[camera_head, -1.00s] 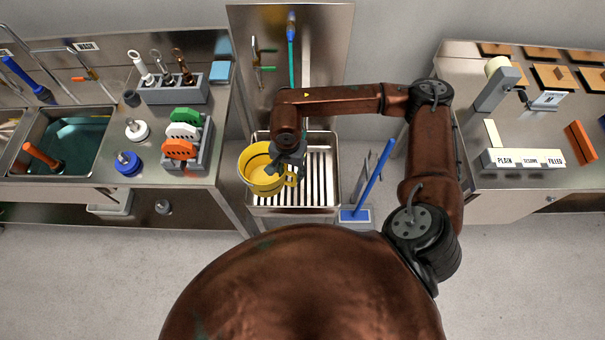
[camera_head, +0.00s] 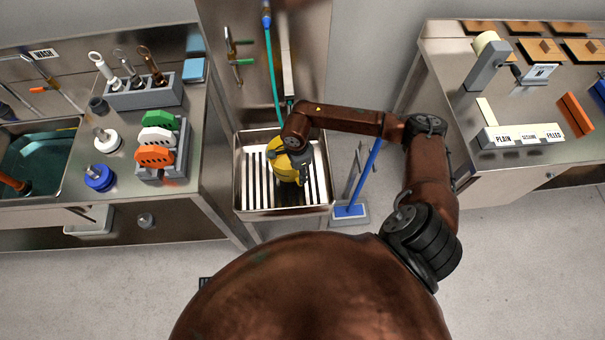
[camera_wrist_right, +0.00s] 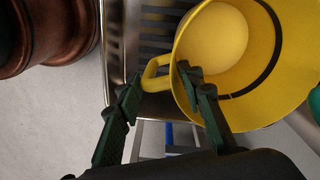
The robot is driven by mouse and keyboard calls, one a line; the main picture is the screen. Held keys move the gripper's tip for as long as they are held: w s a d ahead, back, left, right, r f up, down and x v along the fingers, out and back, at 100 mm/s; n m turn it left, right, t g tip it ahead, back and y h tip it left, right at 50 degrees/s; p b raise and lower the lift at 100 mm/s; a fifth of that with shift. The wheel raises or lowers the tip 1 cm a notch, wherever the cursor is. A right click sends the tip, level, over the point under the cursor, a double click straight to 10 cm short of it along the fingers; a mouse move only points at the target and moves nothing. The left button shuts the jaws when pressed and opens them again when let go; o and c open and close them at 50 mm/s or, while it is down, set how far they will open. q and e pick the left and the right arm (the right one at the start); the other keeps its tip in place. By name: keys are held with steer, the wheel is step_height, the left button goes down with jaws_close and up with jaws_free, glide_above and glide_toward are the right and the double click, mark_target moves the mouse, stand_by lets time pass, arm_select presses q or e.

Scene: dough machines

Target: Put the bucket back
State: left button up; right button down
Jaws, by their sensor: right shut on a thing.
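The yellow bucket (camera_head: 284,168) is over the slatted basin (camera_head: 243,185) in the head view, partly covered by my right wrist. In the right wrist view the bucket (camera_wrist_right: 270,100) fills the upper right, with its open mouth and a dark line inside visible. My right gripper (camera_wrist_right: 158,78) is shut on the bucket's loop handle (camera_wrist_right: 150,72), one finger on each side of it. The gripper (camera_head: 303,165) also shows in the head view, beside the bucket. I cannot tell whether the bucket touches the slats. My left gripper is not in view.
A green hose (camera_head: 273,70) hangs on the steel panel behind the basin. A blue-handled tool (camera_head: 364,175) stands right of it. The left counter (camera_head: 195,130) holds an orange, white and green rack; the right counter (camera_head: 475,165) holds labelled blocks.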

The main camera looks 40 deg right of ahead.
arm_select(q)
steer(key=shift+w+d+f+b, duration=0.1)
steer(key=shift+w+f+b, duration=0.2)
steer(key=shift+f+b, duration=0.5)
arm_select(e)
steer(key=w+d+f, duration=0.2)
steer(key=d+f, duration=0.1)
steer(key=f, duration=0.5)
steer(key=shift+d+f, duration=0.2)
steer(key=shift+d, duration=0.05)
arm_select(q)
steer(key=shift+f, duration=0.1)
arm_select(e)
steer(key=shift+f, duration=0.2)
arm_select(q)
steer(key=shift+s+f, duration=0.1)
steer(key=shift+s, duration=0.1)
arm_select(e)
steer(key=c, duration=1.3)
jaws_free()
steer(key=shift+s, duration=0.1)
steer(key=shift+r, duration=0.1)
